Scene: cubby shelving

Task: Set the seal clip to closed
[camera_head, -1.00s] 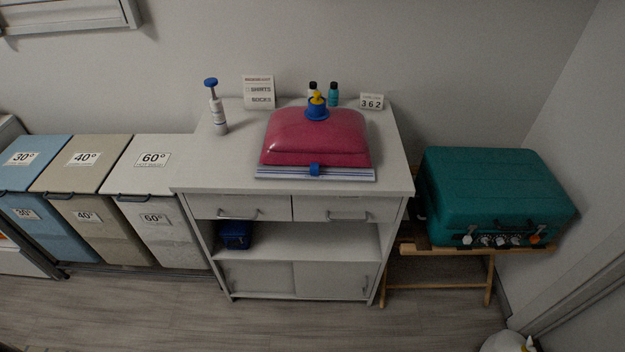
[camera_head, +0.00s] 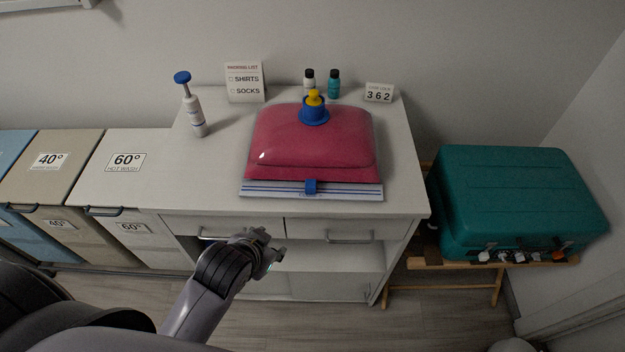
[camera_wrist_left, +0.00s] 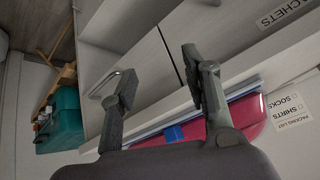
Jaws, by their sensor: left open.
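The seal clip (camera_head: 310,186) is a small blue piece on the striped front strip of a clear bag (camera_head: 345,190) that holds a puffy red bundle (camera_head: 312,140). It sits near the middle of the strip, and it also shows in the left wrist view (camera_wrist_left: 174,133). A blue and yellow valve (camera_head: 314,110) is on top of the bag. My left gripper (camera_head: 274,256) is open and empty, in front of the cabinet and lower left of the clip, apart from it. In the left wrist view my left gripper's (camera_wrist_left: 160,85) fingers are spread. My right gripper is not in view.
The bag lies on a white cabinet (camera_head: 405,190) with drawer handles (camera_head: 350,238) in front. A pump bottle (camera_head: 192,108), packing list sign (camera_head: 245,82), two small bottles and a 362 card (camera_head: 379,93) stand on top. A teal suitcase (camera_head: 515,195) is at right, laundry bins at left.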

